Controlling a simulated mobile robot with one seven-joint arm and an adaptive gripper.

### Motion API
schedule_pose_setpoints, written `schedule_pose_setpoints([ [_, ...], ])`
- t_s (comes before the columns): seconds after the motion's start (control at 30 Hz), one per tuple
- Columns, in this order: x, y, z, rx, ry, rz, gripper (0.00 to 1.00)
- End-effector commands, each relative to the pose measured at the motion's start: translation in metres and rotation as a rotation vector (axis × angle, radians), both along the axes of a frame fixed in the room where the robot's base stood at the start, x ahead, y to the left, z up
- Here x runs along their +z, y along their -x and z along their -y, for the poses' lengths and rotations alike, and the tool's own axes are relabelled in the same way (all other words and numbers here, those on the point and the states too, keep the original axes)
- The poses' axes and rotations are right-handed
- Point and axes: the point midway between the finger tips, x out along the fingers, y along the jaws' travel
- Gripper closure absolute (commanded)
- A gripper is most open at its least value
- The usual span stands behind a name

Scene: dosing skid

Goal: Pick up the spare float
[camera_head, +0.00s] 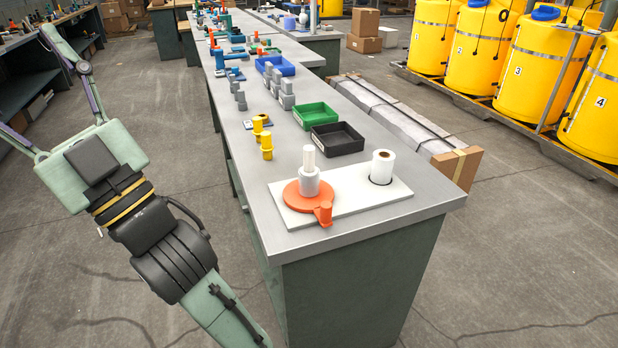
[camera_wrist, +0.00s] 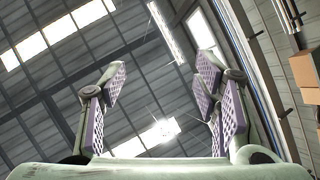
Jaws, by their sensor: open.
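On the near end of the bench, a white cylinder with a brown-rimmed centre hole (camera_head: 381,166) stands upright in a dark round recess of a white board (camera_head: 352,205). It looks like the spare float, though no label shows. Left of it on the same board is an orange round part with a side lug (camera_head: 308,199); a grey collar and pale upright rod (camera_head: 309,170) stand on it. My gripper (camera_head: 45,95) is left of the bench, well apart from these things. In the wrist view my gripper (camera_wrist: 163,78) is open and empty, its purple pads spread against the ceiling.
A black tray (camera_head: 338,139) and a green tray (camera_head: 315,115) sit behind the board. Yellow parts (camera_head: 266,146) stand near the bench's left edge. A long wrapped package (camera_head: 395,120) lies right of the bench. Yellow tanks (camera_head: 545,72) line the right. Floor left of the bench is clear.

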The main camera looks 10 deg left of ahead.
Motion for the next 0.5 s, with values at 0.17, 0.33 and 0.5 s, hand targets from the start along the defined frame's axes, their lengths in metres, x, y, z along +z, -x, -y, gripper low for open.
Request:
schedule_pose_setpoints([
  [0.17,-0.057,-0.136,0.018,-0.193,0.333,-0.232,0.44],
  [0.33,-0.133,-0.228,0.083,-0.320,0.615,-0.483,0.44],
  [0.5,-0.207,-0.268,0.174,-0.389,0.845,-0.733,0.44],
])
